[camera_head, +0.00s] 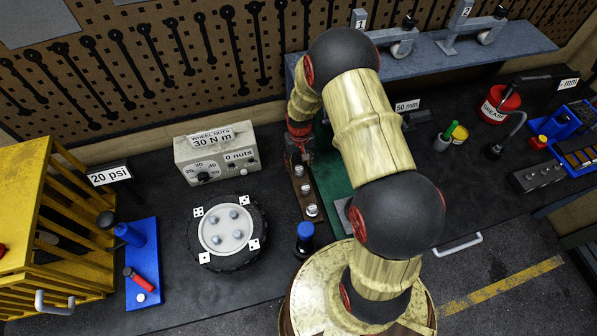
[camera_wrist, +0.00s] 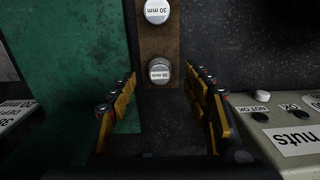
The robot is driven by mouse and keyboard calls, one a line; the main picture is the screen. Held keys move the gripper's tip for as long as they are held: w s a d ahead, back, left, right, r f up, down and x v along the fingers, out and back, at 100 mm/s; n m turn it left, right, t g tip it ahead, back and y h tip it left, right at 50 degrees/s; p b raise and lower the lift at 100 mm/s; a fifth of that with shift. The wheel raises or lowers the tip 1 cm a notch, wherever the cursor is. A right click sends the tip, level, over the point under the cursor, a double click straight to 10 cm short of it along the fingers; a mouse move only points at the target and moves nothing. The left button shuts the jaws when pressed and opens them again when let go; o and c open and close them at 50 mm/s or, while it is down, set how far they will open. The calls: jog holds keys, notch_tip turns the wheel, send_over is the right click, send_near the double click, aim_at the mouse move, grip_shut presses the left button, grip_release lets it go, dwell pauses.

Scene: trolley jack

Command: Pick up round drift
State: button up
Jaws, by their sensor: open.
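No thing in view is clearly labelled as the round drift, and I cannot tell which one it is. My gripper (camera_head: 300,145) is over the far end of a narrow brown wooden strip (camera_head: 318,218) carrying silver round-topped pieces (camera_head: 305,189). In the wrist view my gripper (camera_wrist: 160,88) is open, with its yellow-and-black fingers apart on either side of the strip's line. A silver labelled cap (camera_wrist: 160,72) shows between and just beyond the fingertips. Another cap, marked 30 mm (camera_wrist: 157,11), is farther along. The gripper appears empty.
A green mat (camera_wrist: 70,60) lies beside the strip. The wheel-nuts box (camera_head: 215,150) stands close to the left, the round hub (camera_head: 227,229) in front of it. A blue-topped cylinder (camera_head: 305,232) stands near the strip's front end.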

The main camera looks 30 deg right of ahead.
aim_at(299, 168)
jog(key=f, duration=0.1)
jog(key=f+b, duration=0.1)
jog(key=f, duration=0.1)
jog(key=f+b, duration=0.1)
jog(key=shift+w+f, duration=0.25)
jog(key=shift+f, duration=0.15)
jog(key=shift+r, duration=0.1)
jog(key=shift+c, duration=0.6)
jog(key=c, duration=1.1)
grip_shut()
